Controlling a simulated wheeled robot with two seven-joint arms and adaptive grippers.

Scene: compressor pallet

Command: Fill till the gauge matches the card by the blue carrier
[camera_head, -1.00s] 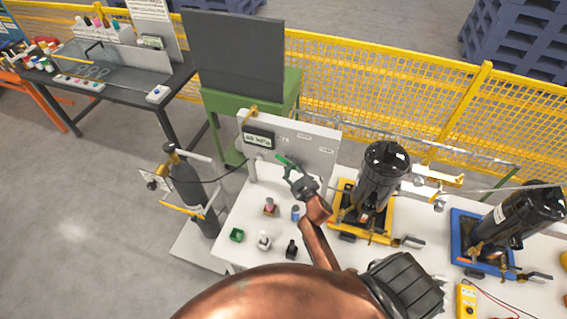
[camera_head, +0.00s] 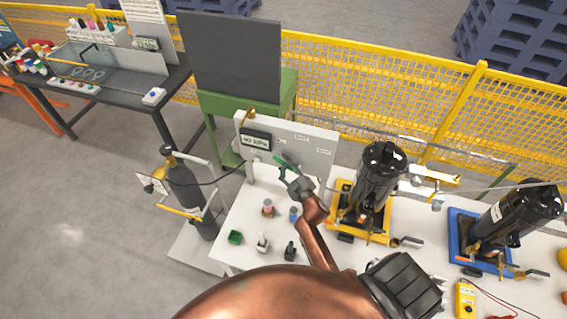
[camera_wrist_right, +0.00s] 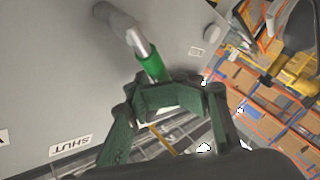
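The gauge (camera_head: 256,140) is a dark-framed digital display on the upright grey panel (camera_head: 318,150); it seems to read 40 kPa, though small. A green valve handle (camera_head: 280,160) stands out from the panel below it; it also shows in the right wrist view (camera_wrist_right: 151,66). My right gripper (camera_head: 289,172) is at the handle, and its fingers (camera_wrist_right: 170,94) look shut on the handle's end. The blue carrier (camera_head: 459,238) holds a tilted black compressor (camera_head: 517,217) at the right. I cannot make out a card beside it. My left gripper is out of view.
A yellow carrier (camera_head: 338,212) with another black compressor (camera_head: 378,175) stands right of my right forearm. A gas cylinder (camera_head: 184,185) stands left. A yellow meter (camera_head: 465,299) lies front right.

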